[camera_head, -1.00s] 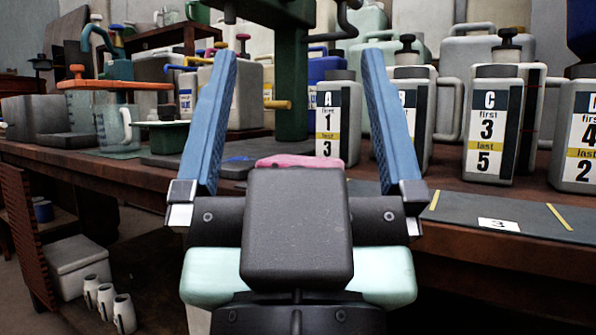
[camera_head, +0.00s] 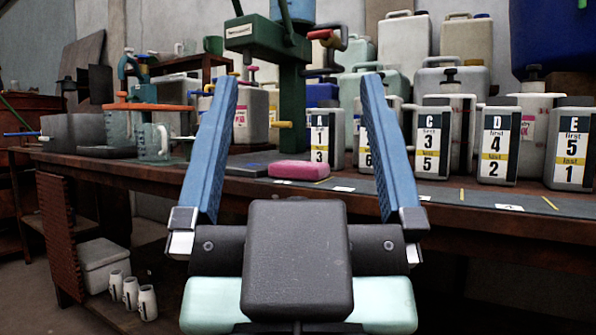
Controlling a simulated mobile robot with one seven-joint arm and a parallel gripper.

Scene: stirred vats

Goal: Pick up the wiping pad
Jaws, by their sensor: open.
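A pink wiping pad (camera_head: 299,170) lies on the bench near its front edge, at the middle of the view. My gripper (camera_head: 303,90) is in the foreground with its two blue fingers spread wide and nothing between them. The pad shows in the gap between the fingers, farther off than the gripper, and does not touch it. The pad's top and front side show fully.
Labelled jugs stand to the right of the pad, such as jug A (camera_head: 322,135) and jug C (camera_head: 433,140). A green stand (camera_head: 291,110) rises behind the pad. Measuring jugs (camera_head: 152,140) stand at left. The bench (camera_head: 235,187) has a dark front edge.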

